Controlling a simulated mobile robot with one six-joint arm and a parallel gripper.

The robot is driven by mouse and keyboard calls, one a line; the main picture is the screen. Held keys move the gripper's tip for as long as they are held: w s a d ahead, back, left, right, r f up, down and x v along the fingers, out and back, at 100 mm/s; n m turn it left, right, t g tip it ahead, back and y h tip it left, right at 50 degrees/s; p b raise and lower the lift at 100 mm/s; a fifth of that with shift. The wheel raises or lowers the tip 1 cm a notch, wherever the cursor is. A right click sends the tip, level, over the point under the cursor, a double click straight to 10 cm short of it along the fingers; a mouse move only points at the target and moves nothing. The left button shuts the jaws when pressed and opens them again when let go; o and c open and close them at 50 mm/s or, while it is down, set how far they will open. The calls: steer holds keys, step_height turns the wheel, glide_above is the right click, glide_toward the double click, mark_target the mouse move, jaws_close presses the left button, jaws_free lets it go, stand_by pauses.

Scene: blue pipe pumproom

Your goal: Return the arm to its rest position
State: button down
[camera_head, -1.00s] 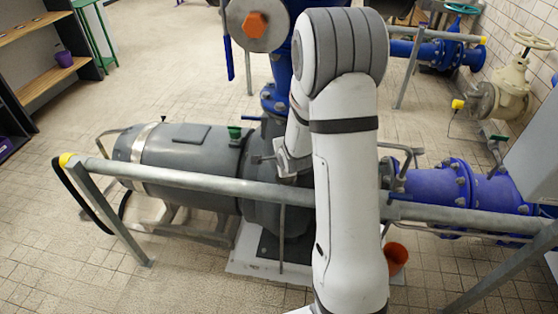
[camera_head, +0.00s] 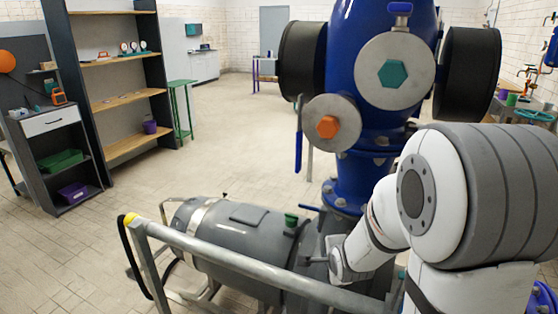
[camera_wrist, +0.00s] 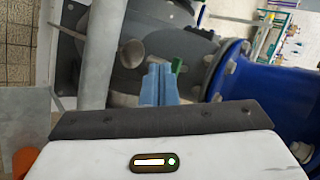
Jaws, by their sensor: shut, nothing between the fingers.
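My arm (camera_head: 480,195) stands large at the right of the head view, with its elbow joint raised and its forearm reaching down and left toward the grey pump motor (camera_head: 240,235). The gripper end is not clear in the head view. In the wrist view my gripper (camera_wrist: 160,70) shows as two light blue fingers pressed together, with nothing between them. Beyond the fingers are the dark pump body (camera_wrist: 130,55) and a blue pipe flange (camera_wrist: 235,70). I cannot tell how far apart the fingers and the pump are.
A grey guard rail (camera_head: 240,265) with a yellow end cap runs in front of the pump. A big blue vertical pipe (camera_head: 365,120) with round flanges stands behind it. Shelves (camera_head: 125,100) and a green stand (camera_head: 182,105) are at the left. The tiled floor (camera_head: 230,130) between is open.

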steer(key=s+a+r+n+g, duration=0.1)
steer(key=s+r+n+g, duration=0.2)
steer(key=s+r+n, duration=0.2)
steer(key=s+a+r+n+g, duration=0.2)
steer(key=s+r+n, duration=0.3)
steer(key=s+n, duration=0.7)
steer(key=s+g, duration=0.1)
steer(key=s, duration=0.4)
steer(key=shift+n+g, duration=0.3)
